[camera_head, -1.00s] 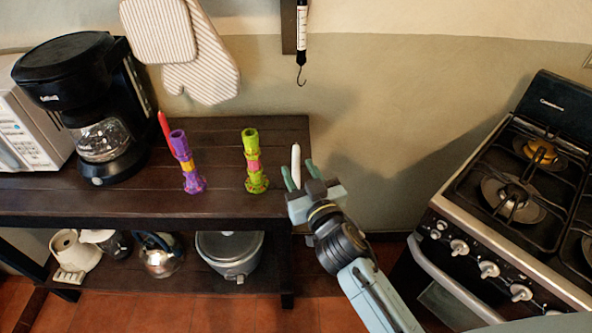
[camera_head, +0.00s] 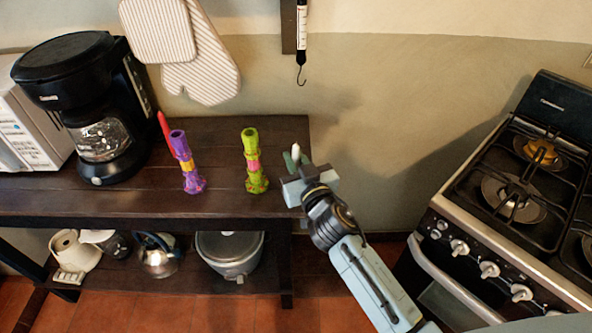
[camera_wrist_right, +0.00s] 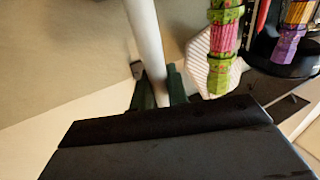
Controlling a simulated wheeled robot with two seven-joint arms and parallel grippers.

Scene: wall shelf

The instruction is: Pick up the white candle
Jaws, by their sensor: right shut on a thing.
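The white candle (camera_head: 295,151) stands at the right end of the dark wooden shelf's top, with only its tip showing above my right gripper in the head view. My right gripper (camera_head: 296,161) is at the candle, with its green fingers around it. In the right wrist view the candle (camera_wrist_right: 147,45) runs down between the two fingers of the gripper (camera_wrist_right: 159,92), which is shut on it. The candle's lower part is hidden by the gripper. My left gripper is not in view.
A green patterned candle holder (camera_head: 254,165) stands left of the gripper, and a purple one (camera_head: 187,165) and a red candle (camera_head: 164,126) stand farther left. A black coffee maker (camera_head: 85,100) is at the left. A stove (camera_head: 515,200) stands right, beyond a gap.

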